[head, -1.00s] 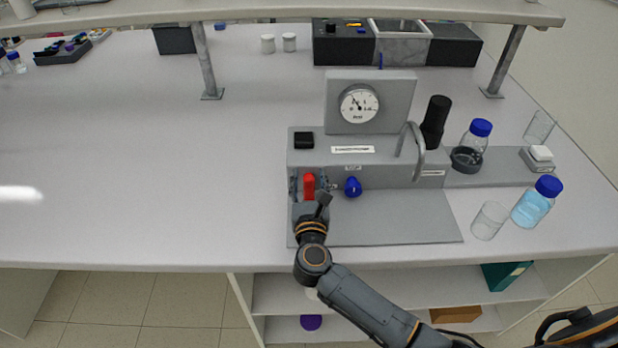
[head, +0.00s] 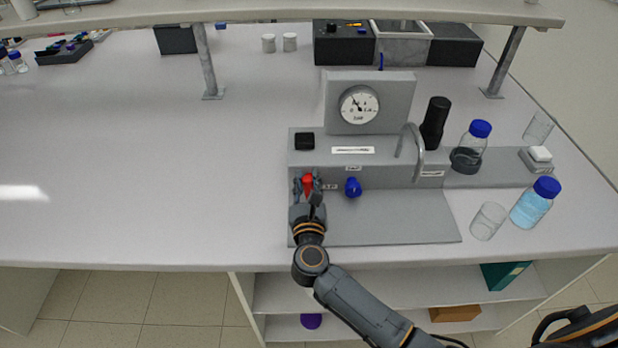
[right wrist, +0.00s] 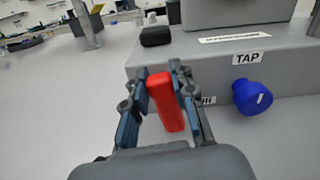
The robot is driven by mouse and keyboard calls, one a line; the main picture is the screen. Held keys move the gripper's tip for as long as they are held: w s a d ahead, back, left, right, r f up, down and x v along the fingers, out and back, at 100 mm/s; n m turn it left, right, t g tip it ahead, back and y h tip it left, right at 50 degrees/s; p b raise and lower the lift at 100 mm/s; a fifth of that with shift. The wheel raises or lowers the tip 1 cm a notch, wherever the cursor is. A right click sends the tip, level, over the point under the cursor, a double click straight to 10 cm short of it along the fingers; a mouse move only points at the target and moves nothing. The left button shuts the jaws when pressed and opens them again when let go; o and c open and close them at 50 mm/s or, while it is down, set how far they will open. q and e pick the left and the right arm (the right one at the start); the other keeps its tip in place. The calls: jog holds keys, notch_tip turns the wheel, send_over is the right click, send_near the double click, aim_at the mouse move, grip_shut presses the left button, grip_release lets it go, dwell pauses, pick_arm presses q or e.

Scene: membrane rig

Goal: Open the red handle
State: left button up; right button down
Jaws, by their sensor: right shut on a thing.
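The red handle (head: 307,183) is on the front of the grey rig (head: 370,165), at its left end, below a black block. In the right wrist view the red handle (right wrist: 165,101) stands between the two fingers and is tilted a little. My right gripper (head: 308,187) is shut on it, reaching in from the front. It also fills the lower middle of the right wrist view (right wrist: 162,90). Part of a label beside the handle is hidden by a finger. My left gripper is not in view.
A blue knob (head: 353,187) under a TAP label sits right of the handle. A pressure gauge (head: 359,104) is above. A glass beaker (head: 488,221) and a blue-capped bottle (head: 536,202) stand at the right. The bench left of the rig is clear.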

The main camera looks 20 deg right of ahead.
jog(key=n+p, duration=0.1)
jog(key=n, duration=0.1)
jog(key=a+n+p, duration=0.1)
jog(key=n, duration=0.1)
jog(key=shift+w+a+f, duration=0.1)
jog(key=shift+w+f, duration=0.05)
jog(key=n, duration=0.2)
jog(key=n+p, duration=0.1)
jog(key=shift+w+a+f, duration=0.1)
jog(key=shift+a+f, duration=0.15)
jog(key=shift+a, duration=0.05)
jog(key=n, duration=0.1)
jog(key=n+p, duration=0.1)
jog(key=n, duration=0.1)
jog(key=f+n, duration=0.1)
jog(key=shift+w+a+f+n, duration=0.1)
jog(key=shift+a+n, duration=0.2)
jog(key=shift+a, duration=0.05)
jog(key=shift+a+f+n+p, duration=0.1)
jog(key=shift+f+n+p, duration=0.2)
jog(key=shift+n, duration=0.55)
jog(key=shift+f+n+p, duration=0.2)
jog(key=shift+n+p, duration=0.1)
jog(key=shift+n, duration=0.55)
jog(key=c, duration=1.1)
grip_release()
